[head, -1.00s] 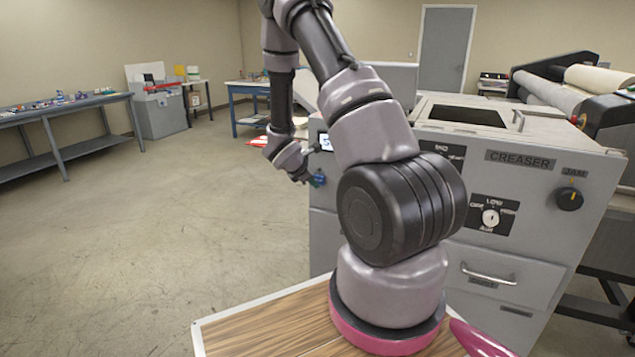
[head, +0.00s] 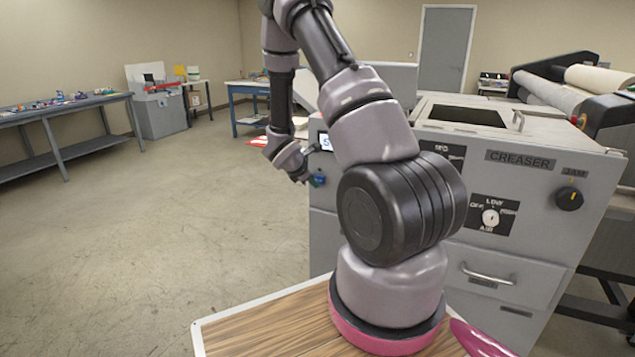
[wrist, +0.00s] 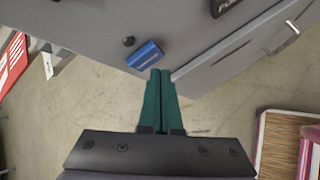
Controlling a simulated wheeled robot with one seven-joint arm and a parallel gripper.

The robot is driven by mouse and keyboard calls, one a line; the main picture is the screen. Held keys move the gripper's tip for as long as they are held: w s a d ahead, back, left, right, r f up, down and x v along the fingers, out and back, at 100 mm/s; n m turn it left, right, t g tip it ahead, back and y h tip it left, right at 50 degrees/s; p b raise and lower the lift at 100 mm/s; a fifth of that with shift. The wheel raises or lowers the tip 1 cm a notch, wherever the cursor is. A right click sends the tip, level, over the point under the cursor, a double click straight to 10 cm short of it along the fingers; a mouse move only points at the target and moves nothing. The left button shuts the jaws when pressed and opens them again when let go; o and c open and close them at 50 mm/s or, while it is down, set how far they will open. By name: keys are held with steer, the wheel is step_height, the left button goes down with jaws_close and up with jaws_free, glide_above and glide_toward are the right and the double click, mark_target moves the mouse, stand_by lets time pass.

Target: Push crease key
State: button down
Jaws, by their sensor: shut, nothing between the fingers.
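In the head view my gripper (head: 318,180) is small at the machine's left front edge.
The creaser front also has a rotary dial (head: 490,217), a jam knob (head: 569,198) and a drawer handle (head: 488,274). A red and white item (wrist: 12,62) shows at the left in the wrist view. Open floor (head: 180,240) lies to the left; a grey bench (head: 70,110) stands beyond.

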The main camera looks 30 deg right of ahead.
steer(key=shift+w+d, duration=0.1)
stand_by(0.3)
steer(key=shift+w+d, duration=0.2)
steer(key=shift+d, duration=0.05)
steer(key=shift+w+d, duration=0.2)
steer(key=shift+d, duration=0.05)
stand_by(0.6)
steer(key=shift+s+a, duration=0.5)
steer(key=shift+a, duration=0.1)
steer(key=shift+s+a, duration=0.95)
steer(key=shift+a, duration=0.25)
steer(key=shift+s+a, duration=0.9)
steer(key=shift+a, duration=0.25)
